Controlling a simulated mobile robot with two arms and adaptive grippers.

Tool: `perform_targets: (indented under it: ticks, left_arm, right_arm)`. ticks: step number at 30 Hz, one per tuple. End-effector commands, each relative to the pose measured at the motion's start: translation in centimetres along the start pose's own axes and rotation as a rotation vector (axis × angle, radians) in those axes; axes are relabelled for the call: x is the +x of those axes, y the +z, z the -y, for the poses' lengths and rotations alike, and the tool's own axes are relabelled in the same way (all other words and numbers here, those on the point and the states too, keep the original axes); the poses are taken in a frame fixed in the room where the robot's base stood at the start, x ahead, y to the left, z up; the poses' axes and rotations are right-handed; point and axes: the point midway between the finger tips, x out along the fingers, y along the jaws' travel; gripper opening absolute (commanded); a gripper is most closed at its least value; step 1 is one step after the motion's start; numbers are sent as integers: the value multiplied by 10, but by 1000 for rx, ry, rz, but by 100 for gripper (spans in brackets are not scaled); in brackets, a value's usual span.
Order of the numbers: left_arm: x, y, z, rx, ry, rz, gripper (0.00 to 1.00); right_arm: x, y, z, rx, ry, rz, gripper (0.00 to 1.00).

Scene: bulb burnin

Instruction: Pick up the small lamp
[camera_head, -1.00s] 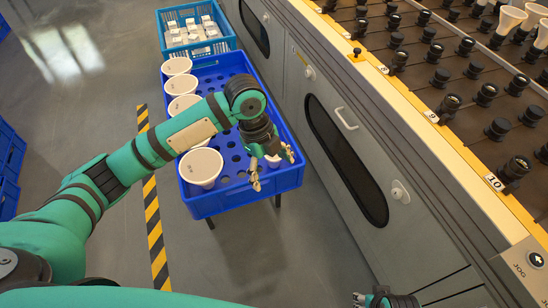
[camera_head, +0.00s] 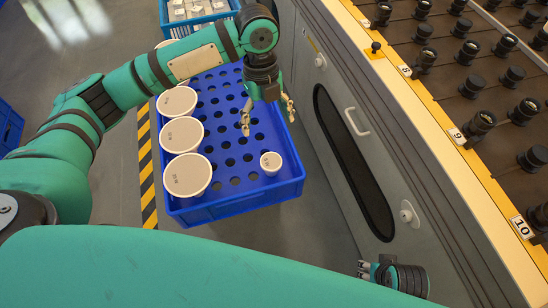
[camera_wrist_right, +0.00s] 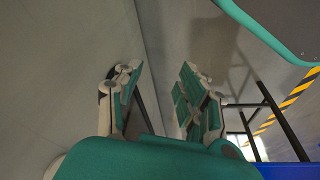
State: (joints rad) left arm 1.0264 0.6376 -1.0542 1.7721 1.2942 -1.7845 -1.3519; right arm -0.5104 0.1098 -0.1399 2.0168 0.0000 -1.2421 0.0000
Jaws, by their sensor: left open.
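The small lamp (camera_head: 271,163) is a small white round-topped bulb. It stands upright at the front right of the blue crate (camera_head: 235,206), apart from the larger lamps. My left gripper (camera_head: 267,116) is open and empty above the crate, farther back than the small lamp and not touching it. My right gripper (camera_head: 364,270) is low at the bottom right of the head view, beside the machine. In the right wrist view its two fingers (camera_wrist_right: 160,95) are apart with nothing between them.
Several large white lamps (camera_head: 187,174) line the crate's left side. A light blue crate (camera_head: 235,5) with small white items stands behind. The grey machine (camera_head: 330,110) with rows of black sockets (camera_head: 482,122) runs along the right. Perforated crate floor around the small lamp is free.

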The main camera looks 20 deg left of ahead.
Motion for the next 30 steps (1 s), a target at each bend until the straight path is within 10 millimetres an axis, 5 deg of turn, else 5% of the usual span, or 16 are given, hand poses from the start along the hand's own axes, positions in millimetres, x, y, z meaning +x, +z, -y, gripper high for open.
perform_targets:
  ticks: [9, 15, 23, 30]
  left_arm:
    - [70, 0, 0, -1, 1, -1, 83]
    - [97, 0, 0, -2, -1, -1, 83]
    - [110, -2, 0, 0, 0, -1, 83]
    - [146, -6, -1, 0, 0, -1, 83]
  right_arm:
    - [-58, -12, -3, 4, 6, -36, 40]
    - [-88, -12, -4, 6, 8, -49, 40]
    - [-98, -11, -4, 7, 9, -53, 40]
    - [-91, -7, -4, 7, 10, -54, 40]
